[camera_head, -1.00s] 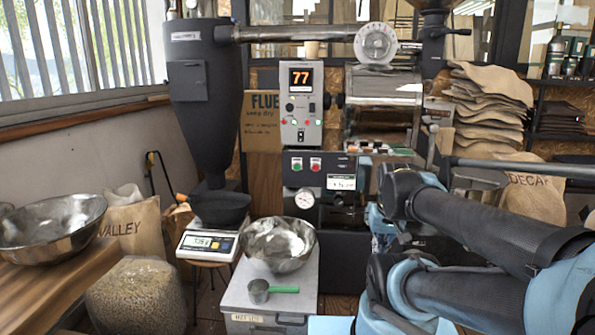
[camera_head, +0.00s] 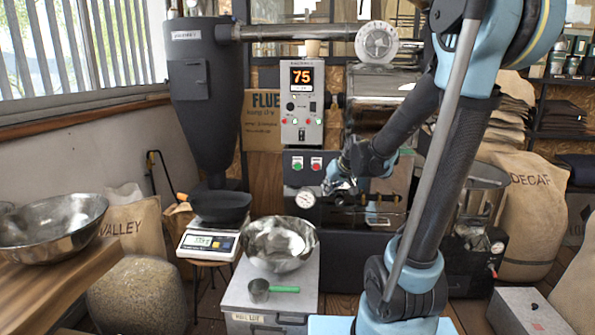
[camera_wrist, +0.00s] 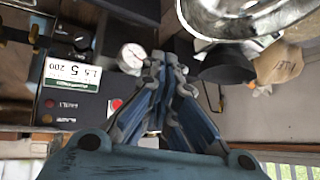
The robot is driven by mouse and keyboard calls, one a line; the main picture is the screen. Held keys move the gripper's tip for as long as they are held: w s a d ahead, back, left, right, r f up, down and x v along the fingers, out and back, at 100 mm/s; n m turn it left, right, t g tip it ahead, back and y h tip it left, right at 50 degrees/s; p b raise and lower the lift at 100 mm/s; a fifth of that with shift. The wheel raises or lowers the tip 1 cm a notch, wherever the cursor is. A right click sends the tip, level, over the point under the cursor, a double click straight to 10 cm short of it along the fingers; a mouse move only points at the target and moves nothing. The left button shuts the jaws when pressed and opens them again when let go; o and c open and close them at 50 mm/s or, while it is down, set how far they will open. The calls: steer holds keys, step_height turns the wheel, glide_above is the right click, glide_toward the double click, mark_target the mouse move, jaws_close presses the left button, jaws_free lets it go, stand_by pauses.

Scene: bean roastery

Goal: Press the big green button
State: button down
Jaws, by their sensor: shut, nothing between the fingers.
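The green button (camera_head: 297,163) sits on the dark control panel (camera_head: 305,175) of the roaster, left of a red button (camera_head: 316,163). My gripper (camera_head: 332,185) is shut and empty, in front of the panel's right part, lower and to the right of the green button. In the wrist view, which is upside down, my shut fingers (camera_wrist: 168,60) point past the round gauge (camera_wrist: 132,56). The red button (camera_wrist: 117,103) shows left of my fingers there, while the green button is not visible. My gripper appears apart from both buttons.
Above the panel is a grey box with an orange display (camera_head: 302,77) and small knobs. A steel bowl (camera_head: 279,245) and a green-handled scoop (camera_head: 262,290) rest on a grey cabinet below. A scale (camera_head: 208,243) stands left of it. The roaster drum (camera_head: 375,95) is behind my arm.

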mark_target(298, 166)
steer(key=w+a+f+t+y, duration=0.1)
steer(key=w+a+f, duration=0.1)
steer(key=w+a, duration=0.4)
steer(key=w+a+f+n+t+y, duration=0.1)
steer(key=w+a+t, duration=0.1)
steer(key=w+a, duration=0.4)
steer(key=w, duration=0.5)
steer(key=shift+w+a+f+y, duration=0.2)
steer(key=shift+a+f+y, duration=0.2)
steer(key=shift+w+d, duration=0.2)
steer(key=shift+w, duration=4.2)
steer(key=shift+w+r, duration=0.1)
steer(key=shift+w, duration=0.1)
steer(key=shift+w, duration=0.2)
